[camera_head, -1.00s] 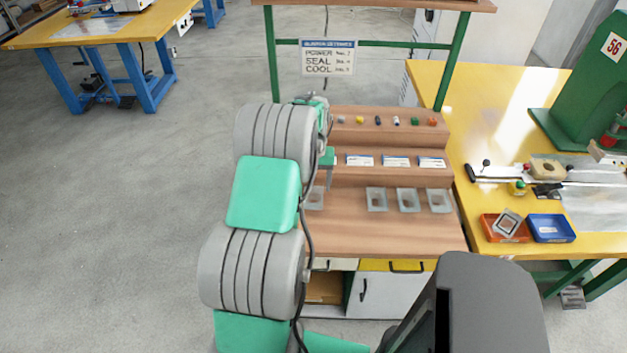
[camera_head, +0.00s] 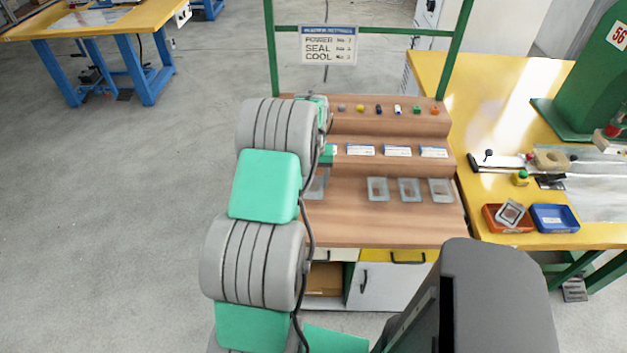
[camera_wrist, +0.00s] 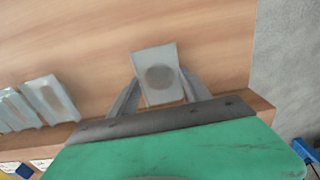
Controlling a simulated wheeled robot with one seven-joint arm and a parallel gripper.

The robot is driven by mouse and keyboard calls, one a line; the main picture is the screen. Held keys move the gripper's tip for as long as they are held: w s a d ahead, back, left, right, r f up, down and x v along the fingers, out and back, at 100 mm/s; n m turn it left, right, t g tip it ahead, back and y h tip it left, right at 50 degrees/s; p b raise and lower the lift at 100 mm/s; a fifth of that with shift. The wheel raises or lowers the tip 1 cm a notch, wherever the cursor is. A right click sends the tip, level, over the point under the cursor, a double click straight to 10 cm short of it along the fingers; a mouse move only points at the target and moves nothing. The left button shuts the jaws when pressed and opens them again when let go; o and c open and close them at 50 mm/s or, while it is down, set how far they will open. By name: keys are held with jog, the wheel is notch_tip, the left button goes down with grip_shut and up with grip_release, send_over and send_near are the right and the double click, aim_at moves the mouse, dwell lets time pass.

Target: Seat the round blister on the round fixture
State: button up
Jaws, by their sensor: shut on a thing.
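My gripper (camera_wrist: 160,88) is shut on the round blister (camera_wrist: 158,76), a clear square tray with a round hollow in its middle. The blister sits between the two grey fingers over the wooden shelf. In the head view the blister (camera_head: 316,184) shows at the left end of the row, partly hidden by my arm; I cannot tell how far it is above the shelf. A cream block with a round opening, seemingly the round fixture (camera_head: 551,158), stands on the yellow bench at the right.
Three other clear blisters (camera_head: 409,190) stand in a row on the wooden shelf (camera_head: 400,222). White label cards (camera_head: 397,150) and small coloured parts lie on the steps above. Red (camera_head: 507,219) and blue (camera_head: 554,218) bins stand on the yellow bench's (camera_head: 470,120) front; a green press (camera_head: 590,80) stands behind.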

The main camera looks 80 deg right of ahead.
jog(key=shift+r, duration=0.1)
jog(key=shift+r+p, duration=1.25)
jog(key=shift+r, duration=0.9)
